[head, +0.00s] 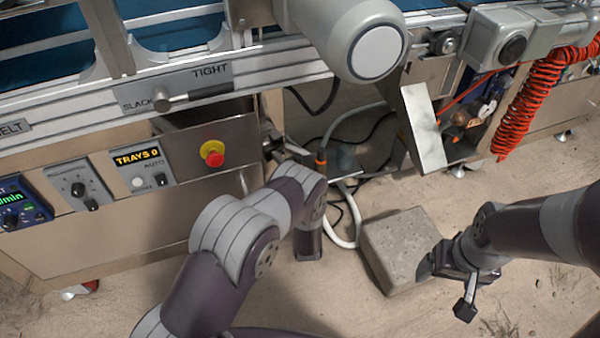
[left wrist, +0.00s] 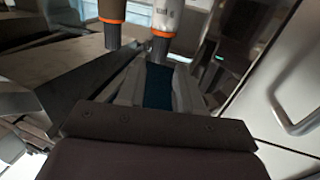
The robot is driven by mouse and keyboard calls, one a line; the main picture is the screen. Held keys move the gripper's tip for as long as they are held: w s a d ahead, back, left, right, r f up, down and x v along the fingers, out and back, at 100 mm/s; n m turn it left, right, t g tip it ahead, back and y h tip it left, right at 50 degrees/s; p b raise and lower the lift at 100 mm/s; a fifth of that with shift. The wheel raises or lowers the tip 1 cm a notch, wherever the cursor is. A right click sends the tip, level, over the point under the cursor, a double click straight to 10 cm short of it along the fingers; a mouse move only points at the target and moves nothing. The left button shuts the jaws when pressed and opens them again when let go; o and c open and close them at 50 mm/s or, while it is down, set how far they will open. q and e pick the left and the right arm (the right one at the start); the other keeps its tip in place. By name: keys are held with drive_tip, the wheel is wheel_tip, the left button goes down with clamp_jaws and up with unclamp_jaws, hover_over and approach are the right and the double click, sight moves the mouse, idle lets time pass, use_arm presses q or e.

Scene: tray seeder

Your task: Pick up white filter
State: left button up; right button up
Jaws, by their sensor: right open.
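I cannot make out the white filter for certain. In the left wrist view, a pale cylinder (left wrist: 165,14) with an orange ring and dark end hangs beside a darker one (left wrist: 112,18), just beyond my left gripper (left wrist: 158,95). The fingers of that gripper lie either side of a dark blue patch; I cannot tell if it is held or behind them. In the head view my left arm reaches toward the recess under the machine, and its fingertips are hard to see. My right gripper (head: 446,288) is open and empty beside a concrete block.
The concrete block (head: 398,246) lies on the sandy floor. A white hose (head: 346,215) and dark cables run down near my left arm. An open box with a pale door (head: 424,127) and a red coiled hose (head: 535,95) are at right. A red stop button (head: 214,158) sits on the panel.

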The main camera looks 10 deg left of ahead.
sight(297, 159)
use_arm(q)
drive_tip(key=b+x, duration=0.3)
drive_tip(key=x, duration=0.4)
drive_tip(key=shift+w+a+f, duration=0.1)
drive_tip(key=shift+w+f, duration=0.05)
drive_tip(key=shift+w, duration=0.1)
clamp_jaws()
use_arm(e)
wheel_tip(297, 159, down, 4)
drive_tip(key=shift+r, duration=0.2)
